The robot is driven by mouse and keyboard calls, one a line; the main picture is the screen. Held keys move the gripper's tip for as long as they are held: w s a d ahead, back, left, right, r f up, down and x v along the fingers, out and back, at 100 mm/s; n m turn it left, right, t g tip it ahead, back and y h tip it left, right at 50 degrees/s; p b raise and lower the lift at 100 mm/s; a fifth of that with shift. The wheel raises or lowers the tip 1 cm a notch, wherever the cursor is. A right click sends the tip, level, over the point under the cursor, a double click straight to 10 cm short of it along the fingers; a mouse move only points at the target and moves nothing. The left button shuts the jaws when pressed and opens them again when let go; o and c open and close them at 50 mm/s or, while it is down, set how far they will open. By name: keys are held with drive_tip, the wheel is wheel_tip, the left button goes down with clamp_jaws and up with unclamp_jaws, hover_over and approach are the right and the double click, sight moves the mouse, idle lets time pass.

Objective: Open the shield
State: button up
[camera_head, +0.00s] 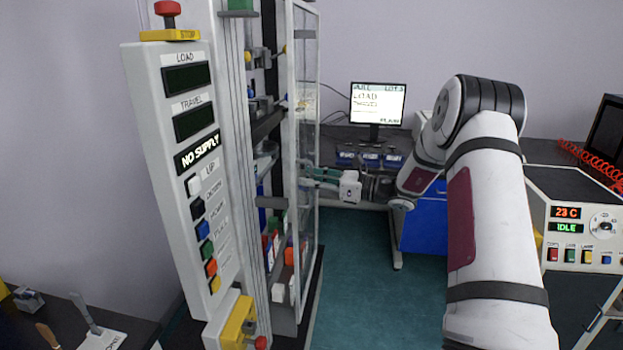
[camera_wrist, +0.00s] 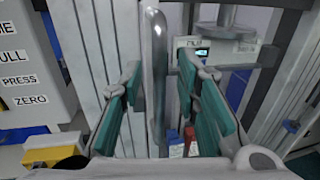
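The shield (camera_head: 308,120) is a clear panel in a pale frame on the right side of the tall testing machine. In the wrist view a vertical metal bar handle (camera_wrist: 154,50) runs down between my fingers. My gripper (camera_head: 308,178) is at the shield's edge, about mid-height. It also shows in the wrist view (camera_wrist: 162,80), with green-padded fingers open on either side of the bar. A gap shows on both sides of the bar, so they seem apart from it. The fingertips are partly hidden by the shield frame in the head view.
The machine's button panel (camera_head: 192,170) faces left of the shield, with a red stop knob (camera_head: 167,9) on top. A monitor (camera_head: 377,104) stands on the back bench. A control box (camera_head: 580,225) is at right. The floor right of the machine (camera_head: 350,280) is clear.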

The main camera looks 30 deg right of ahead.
drive_tip(key=shift+w+a, duration=0.2)
clamp_jaws()
